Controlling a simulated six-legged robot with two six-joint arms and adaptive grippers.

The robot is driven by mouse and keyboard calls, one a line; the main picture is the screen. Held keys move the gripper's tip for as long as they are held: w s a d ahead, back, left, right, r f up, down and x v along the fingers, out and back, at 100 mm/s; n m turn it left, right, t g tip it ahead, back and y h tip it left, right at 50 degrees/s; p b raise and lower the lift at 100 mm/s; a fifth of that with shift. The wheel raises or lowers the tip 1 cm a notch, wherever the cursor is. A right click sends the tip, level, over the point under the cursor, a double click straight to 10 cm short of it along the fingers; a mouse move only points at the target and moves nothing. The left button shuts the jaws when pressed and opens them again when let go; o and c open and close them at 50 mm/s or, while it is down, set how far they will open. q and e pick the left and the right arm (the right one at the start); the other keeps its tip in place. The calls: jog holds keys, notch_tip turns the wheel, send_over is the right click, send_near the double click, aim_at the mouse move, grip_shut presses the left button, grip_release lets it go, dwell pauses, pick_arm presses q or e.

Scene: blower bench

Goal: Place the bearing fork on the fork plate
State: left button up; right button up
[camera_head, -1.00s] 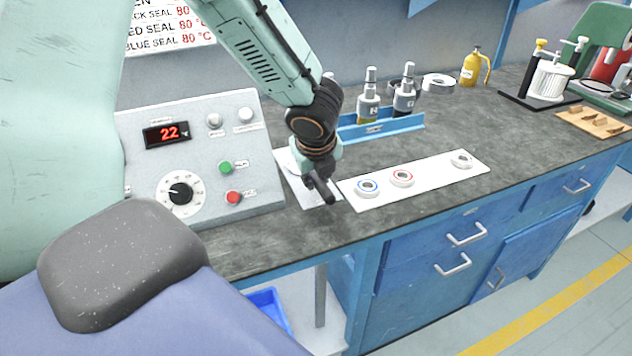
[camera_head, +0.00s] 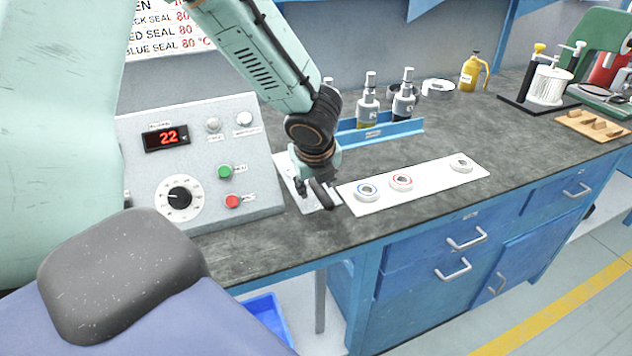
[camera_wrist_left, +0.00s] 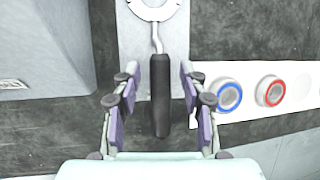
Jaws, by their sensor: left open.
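The bearing fork lies with its pale, ring-like head (camera_wrist_left: 152,8) at the top of the left wrist view. A thin bent metal neck joins it to a black handle (camera_wrist_left: 160,95). The head is over the light fork plate (camera_wrist_left: 132,45); the plate's edge also shows in the head view (camera_head: 291,178). My left gripper (camera_wrist_left: 158,95) is open, its fingers on either side of the handle with gaps visible. In the head view my left gripper (camera_head: 319,193) is low over the plate and hides much of the fork. My right gripper is not in view.
A white strip (camera_head: 430,178) with blue, red and grey-marked rings lies to the right. A control box (camera_head: 205,150) reading 22 stands to the left. A blue rack (camera_head: 380,130) with bottles is behind. The front bench top (camera_head: 290,232) is clear.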

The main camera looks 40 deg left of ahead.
pick_arm(q)
jog(key=shift+r+p, duration=0.4)
jog(key=shift+r, duration=0.15)
jog(key=p+v, duration=0.4)
jog(key=v, duration=0.7)
jog(key=shift+s+d, duration=0.2)
jog(key=shift+s, duration=0.05)
jog(key=shift+r, duration=0.1)
